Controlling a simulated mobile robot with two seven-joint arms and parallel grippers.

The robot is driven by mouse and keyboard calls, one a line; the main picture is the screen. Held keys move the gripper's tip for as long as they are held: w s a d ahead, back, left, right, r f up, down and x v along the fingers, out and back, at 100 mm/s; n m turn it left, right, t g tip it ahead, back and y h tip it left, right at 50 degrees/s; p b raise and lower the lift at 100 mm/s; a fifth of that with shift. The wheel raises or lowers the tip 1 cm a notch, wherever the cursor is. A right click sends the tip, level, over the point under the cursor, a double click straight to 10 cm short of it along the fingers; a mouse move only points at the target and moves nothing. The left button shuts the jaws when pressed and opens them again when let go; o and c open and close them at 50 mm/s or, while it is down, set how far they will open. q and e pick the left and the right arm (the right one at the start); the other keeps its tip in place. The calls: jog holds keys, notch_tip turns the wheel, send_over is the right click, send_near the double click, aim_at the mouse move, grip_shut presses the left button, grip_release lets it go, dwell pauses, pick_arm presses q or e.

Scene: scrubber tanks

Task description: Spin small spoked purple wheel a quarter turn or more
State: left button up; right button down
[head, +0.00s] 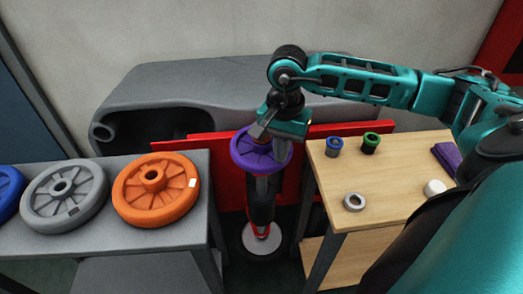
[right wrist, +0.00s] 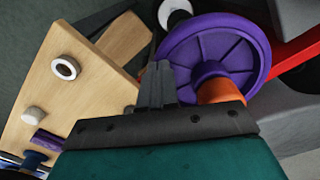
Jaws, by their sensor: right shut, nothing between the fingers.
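The small spoked purple wheel (head: 242,152) sits on top of a dark and red post between the two tables. It also shows in the right wrist view (right wrist: 240,50), with its spokes, a purple hub and an orange part at the hub. My right gripper (head: 258,134) is over the wheel in the head view and hides part of its face. In the right wrist view its shut, empty fingers (right wrist: 157,75) are beside the wheel's rim; I cannot tell whether they touch it. My left gripper is not in view.
A grey table (head: 110,240) at left holds an orange wheel (head: 130,203), a grey wheel (head: 40,210) and a blue wheel (head: 6,187). A wooden table (head: 400,205) at right holds rings and small coloured parts. A red panel (head: 215,185) and grey machine body (head: 200,90) stand behind.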

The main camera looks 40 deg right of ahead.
jog(key=shift+r, duration=0.1)
notch_tip(320, 180, up, 7)
jog(key=p, duration=0.4)
dwell(0.3)
dwell(0.5)
